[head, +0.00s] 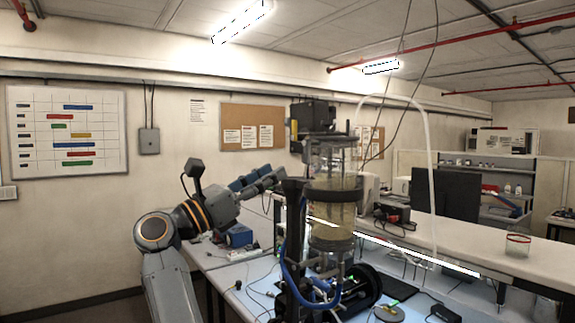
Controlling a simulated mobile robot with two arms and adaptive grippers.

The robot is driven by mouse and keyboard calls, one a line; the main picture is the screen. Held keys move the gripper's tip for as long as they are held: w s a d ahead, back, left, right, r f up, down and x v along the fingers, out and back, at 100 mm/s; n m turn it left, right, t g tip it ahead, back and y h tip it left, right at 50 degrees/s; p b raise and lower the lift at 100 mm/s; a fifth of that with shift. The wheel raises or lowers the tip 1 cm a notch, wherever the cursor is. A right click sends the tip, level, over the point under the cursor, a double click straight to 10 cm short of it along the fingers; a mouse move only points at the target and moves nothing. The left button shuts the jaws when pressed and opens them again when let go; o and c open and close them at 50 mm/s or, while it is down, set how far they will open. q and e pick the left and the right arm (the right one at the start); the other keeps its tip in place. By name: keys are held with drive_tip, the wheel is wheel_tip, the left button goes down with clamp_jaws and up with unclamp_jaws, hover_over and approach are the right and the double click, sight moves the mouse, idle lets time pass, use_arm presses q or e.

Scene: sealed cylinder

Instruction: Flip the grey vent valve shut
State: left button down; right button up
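The sealed cylinder (336,208) is a clear upright vessel with yellowish contents, in a dark frame on the bench near the middle of the head view. A dark collar (335,190) rings it. I cannot clearly make out the grey vent valve among the small fittings. I see nothing clearly held.
A black box (312,116) sits above the cylinder. A blue hose (287,272) and cables run around its base. A blue box (238,236) stands on the bench below my gripper. A glass beaker (517,244) and a monitor (445,195) stand to the right.

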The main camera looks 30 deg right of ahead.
drive_tip(key=v, duration=0.3)
idle(0.5)
